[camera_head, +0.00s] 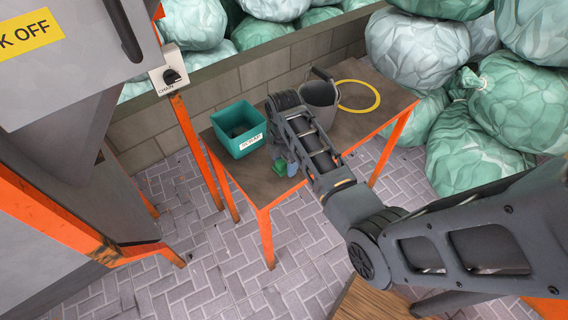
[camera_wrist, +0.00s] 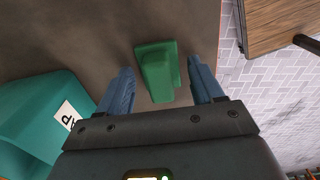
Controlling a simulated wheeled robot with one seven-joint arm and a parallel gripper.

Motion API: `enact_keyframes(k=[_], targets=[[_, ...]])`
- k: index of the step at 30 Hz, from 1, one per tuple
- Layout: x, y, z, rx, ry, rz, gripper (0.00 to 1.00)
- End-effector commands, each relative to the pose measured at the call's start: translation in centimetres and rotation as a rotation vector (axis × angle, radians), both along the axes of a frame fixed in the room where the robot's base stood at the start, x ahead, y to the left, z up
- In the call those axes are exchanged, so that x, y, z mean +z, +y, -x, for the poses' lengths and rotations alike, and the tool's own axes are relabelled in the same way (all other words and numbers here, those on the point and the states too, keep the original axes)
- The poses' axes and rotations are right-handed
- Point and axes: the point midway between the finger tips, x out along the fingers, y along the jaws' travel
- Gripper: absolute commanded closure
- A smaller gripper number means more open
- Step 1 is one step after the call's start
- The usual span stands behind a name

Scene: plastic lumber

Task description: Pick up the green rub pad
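The green rub pad (camera_wrist: 158,70) lies on the dark table top in the wrist view, ahead of and between my fingers. My gripper (camera_wrist: 160,80) is open, with one blue finger to each side of the pad. A gap shows on both sides, and no contact is visible. In the head view, the pad is a small green block (camera_head: 280,167) on the table, right beside my gripper (camera_head: 287,168). My arm hides part of the table there.
A teal labelled bin (camera_head: 238,128) stands left of the pad and also shows in the wrist view (camera_wrist: 40,115). A grey bucket (camera_head: 320,98) and a yellow ring (camera_head: 359,96) are farther back on the orange-legged table (camera_head: 250,185). Large bags (camera_head: 520,100) lie behind.

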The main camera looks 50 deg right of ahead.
Motion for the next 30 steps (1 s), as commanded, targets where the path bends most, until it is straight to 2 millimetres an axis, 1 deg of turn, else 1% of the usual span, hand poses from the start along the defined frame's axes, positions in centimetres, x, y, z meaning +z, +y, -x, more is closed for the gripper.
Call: enact_keyframes(k=[1, 2, 15, 24, 28, 30], targets=[[0.0, 0.0, 0.0, 0.000, 0.000, 0.000, 0.39], [0.0, 0.0, 0.0, 0.000, 0.000, 0.000, 0.42], [0.0, 0.0, 0.0, 0.000, 0.000, 0.000, 0.83], [0.2, 0.0, 0.0, 0.000, -0.001, 0.000, 0.83], [1.0, 0.0, 0.0, -0.001, -0.002, 0.001, 0.83], [1.9, -0.1, -0.1, -0.001, -0.004, 0.002, 0.83]])
